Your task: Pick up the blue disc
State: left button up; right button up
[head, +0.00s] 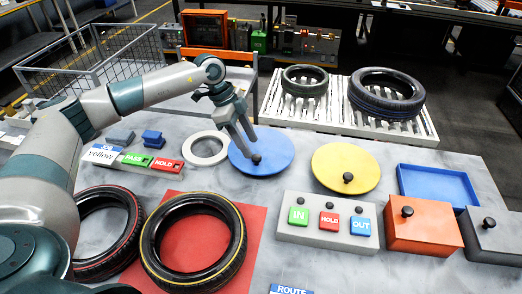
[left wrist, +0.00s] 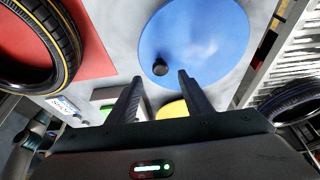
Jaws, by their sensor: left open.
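The blue disc (head: 268,150) lies flat on the grey table, with a small black knob (head: 256,159) standing on it near its front edge. My left gripper (head: 249,146) is over the disc, pointing down, its fingertips close to the knob. In the left wrist view the blue disc (left wrist: 195,40) fills the upper middle, and the black knob (left wrist: 160,67) shows just beyond the two spread fingers of the left gripper (left wrist: 158,80). The fingers are open with nothing between them. I cannot tell whether a fingertip touches the disc. My right gripper is not in view.
A yellow disc (head: 346,168) with a black knob lies to the right. A white ring (head: 205,149) lies to the left. A button box (head: 327,235), orange box (head: 423,232) and blue tray (head: 438,173) stand nearby. Tyres (head: 196,275) lie at front left; others sit on a roller conveyor (head: 431,131) behind.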

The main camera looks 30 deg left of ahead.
aim_at(257, 156)
pick_arm(q)
jog(key=shift+d+f+p, duration=0.3)
jog(key=shift+f+p, duration=0.25)
jog(key=shift+p, duration=0.05)
jog(key=shift+p+x, duration=0.55)
jog(key=shift+x, duration=1.3)
jog(key=shift+a, duration=0.15)
jog(key=shift+c, duration=0.7)
jog(key=shift+w, duration=0.1)
grip_shut()
jog(key=shift+r, duration=0.15)
